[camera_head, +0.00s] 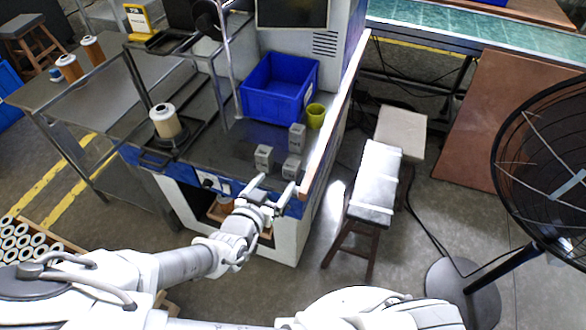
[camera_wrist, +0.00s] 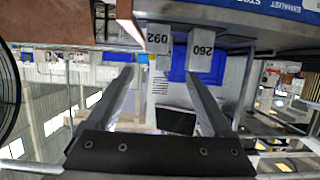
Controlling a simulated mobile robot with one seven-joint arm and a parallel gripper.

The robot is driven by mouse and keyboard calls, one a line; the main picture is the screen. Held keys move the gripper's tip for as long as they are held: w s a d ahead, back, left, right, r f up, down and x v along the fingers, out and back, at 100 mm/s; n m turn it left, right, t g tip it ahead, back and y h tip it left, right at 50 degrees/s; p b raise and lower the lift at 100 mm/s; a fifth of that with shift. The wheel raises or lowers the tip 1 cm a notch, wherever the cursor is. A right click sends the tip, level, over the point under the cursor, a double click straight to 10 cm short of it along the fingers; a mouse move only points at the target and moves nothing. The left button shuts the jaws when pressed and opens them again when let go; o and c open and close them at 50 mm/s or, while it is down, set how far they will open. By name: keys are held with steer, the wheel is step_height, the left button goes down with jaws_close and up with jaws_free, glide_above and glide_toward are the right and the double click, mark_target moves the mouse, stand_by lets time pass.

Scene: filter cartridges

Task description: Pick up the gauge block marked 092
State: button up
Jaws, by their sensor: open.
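Several grey gauge blocks stand on the bench by its front right corner in the head view: a left one (camera_head: 263,157), a right one (camera_head: 291,168) and a taller-looking one behind (camera_head: 297,138). The wrist view is upside down. There one block's digits look like 092 (camera_wrist: 158,40) and the other's like 260 (camera_wrist: 201,42). Turned over, the 260-looking one reads 092; it seems to be the left block in the head view. My gripper (camera_head: 274,187) is open and empty, just short of the front edge, apart from the blocks. Its spread fingers show in the wrist view (camera_wrist: 160,74).
A wooden strip (camera_head: 326,150) edges the bench's right side. Stools (camera_head: 377,180) and a fan (camera_head: 550,150) stand right.

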mark_target(294, 160)
steer(key=x, duration=0.9)
steer(key=shift+d+x, duration=0.2)
steer(key=shift+x, duration=1.2)
steer(key=shift+d+x, duration=0.15)
steer(key=shift+x, duration=1.2)
steer(key=shift+s+f, duration=0.1)
steer(key=shift+s, duration=0.05)
jaws_close()
